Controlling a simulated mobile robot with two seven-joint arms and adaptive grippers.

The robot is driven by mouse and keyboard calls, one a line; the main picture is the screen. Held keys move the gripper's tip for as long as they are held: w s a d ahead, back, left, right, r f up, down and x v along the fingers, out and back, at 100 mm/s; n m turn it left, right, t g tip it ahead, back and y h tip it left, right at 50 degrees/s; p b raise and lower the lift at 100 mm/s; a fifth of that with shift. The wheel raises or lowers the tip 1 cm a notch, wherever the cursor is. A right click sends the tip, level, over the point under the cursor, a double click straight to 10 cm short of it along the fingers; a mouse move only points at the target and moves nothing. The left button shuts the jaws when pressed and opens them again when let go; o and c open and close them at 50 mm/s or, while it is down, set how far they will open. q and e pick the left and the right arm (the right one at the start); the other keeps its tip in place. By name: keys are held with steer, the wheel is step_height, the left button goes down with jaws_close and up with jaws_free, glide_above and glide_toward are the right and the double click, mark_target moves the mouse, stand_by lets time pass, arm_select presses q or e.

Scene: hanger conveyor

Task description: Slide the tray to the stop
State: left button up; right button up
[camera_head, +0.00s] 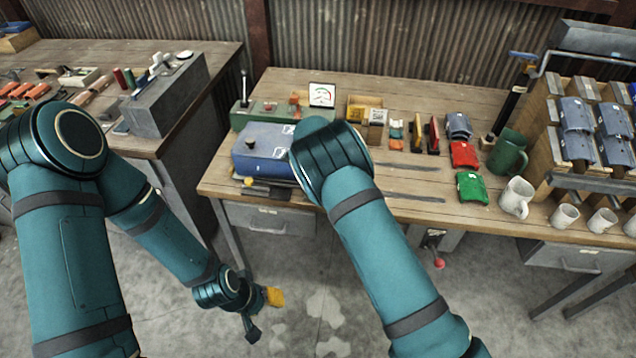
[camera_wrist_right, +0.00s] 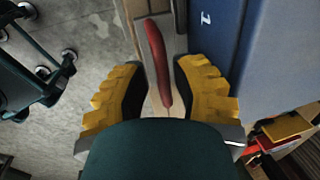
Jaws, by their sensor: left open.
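A blue box-shaped body (camera_head: 262,150), which may be the tray, sits at the front left of the middle bench; my right arm covers its right end. Its side fills the upper right of the right wrist view (camera_wrist_right: 275,50), with a white "1". My right gripper (camera_wrist_right: 157,82) has its yellow fingers apart, on either side of a red handle-like bar (camera_wrist_right: 156,55), with gaps visible beside it. In the head view my right arm mostly hides that gripper. My left gripper (camera_head: 264,312) is open and empty, low over the floor. I cannot make out the stop.
A loaded rack (camera_head: 545,150) stands at right. A second bench (camera_head: 60,55) is at left, with open floor between benches.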

steer(key=shift+d+r, duration=0.1)
steer(key=shift+r, duration=0.15)
steer(key=shift+r, duration=0.3)
step_height(320, 180, up, 11)
steer(key=s, duration=0.2)
steer(key=shift+s+a, duration=0.15)
steer(key=shift+a, duration=0.15)
steer(key=shift+f, duration=0.1)
